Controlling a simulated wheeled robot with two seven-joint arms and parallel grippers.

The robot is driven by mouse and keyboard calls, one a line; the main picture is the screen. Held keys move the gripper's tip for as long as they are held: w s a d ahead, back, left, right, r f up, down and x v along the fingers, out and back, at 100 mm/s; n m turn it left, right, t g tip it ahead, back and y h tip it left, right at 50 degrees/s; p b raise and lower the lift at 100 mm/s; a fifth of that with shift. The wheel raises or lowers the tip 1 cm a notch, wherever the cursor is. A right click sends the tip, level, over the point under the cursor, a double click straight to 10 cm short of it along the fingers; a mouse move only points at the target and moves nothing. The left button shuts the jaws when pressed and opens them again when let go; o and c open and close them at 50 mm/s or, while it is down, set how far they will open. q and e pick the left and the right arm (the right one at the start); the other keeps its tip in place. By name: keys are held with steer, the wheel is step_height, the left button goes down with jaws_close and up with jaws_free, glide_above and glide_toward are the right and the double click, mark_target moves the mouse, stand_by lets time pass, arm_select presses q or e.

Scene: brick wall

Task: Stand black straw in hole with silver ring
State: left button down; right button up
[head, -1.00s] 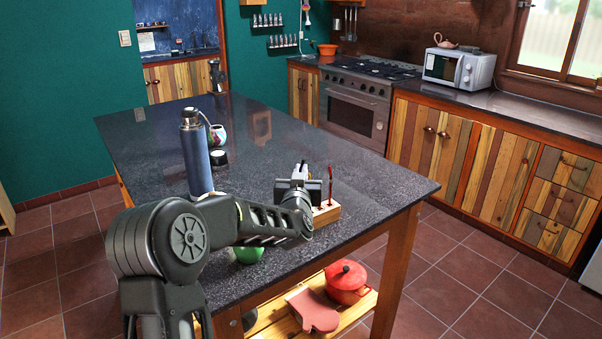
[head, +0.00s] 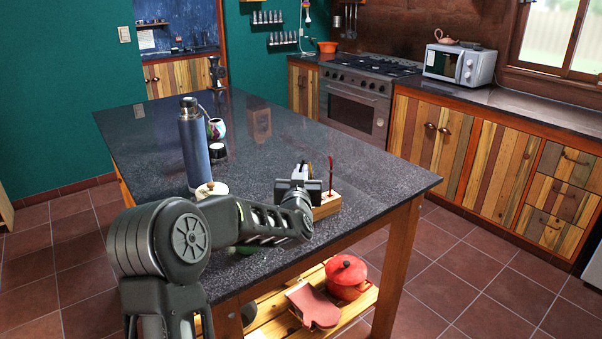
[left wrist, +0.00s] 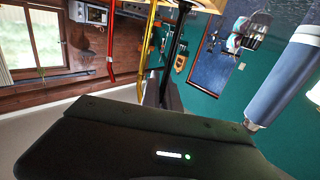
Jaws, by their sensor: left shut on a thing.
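My left gripper (head: 300,183) is at the wooden block (head: 327,205) near the table's front edge. In the left wrist view, which is upside down, its fingers (left wrist: 163,92) are shut on the black straw (left wrist: 177,45). The straw runs toward the block's wood at the top of that view. I cannot tell whether its end is in a hole. A red straw (head: 331,174) and a yellow straw (left wrist: 149,45) stand beside it, the red one farthest from it. The silver ring cannot be made out. My right gripper is not in view.
A blue flask (head: 194,150) stands on the dark table (head: 270,155), left of the block. A cream-lidded item (head: 211,189) and a painted cup (head: 215,129) are near it. A red pot (head: 346,275) is on the shelf below. The table's right part is clear.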

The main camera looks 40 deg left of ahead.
arm_select(q)
steer(key=shift+f+b, duration=0.85)
steer(key=shift+f, duration=0.1)
steer(key=c, duration=1.5)
jaws_free()
steer(key=shift+s+d, duration=0.2)
steer(key=shift+s, duration=0.05)
steer(key=b+v, duration=0.1)
steer(key=v, duration=0.6)
steer(key=shift+s+b, duration=0.15)
steer(key=shift+b, duration=0.15)
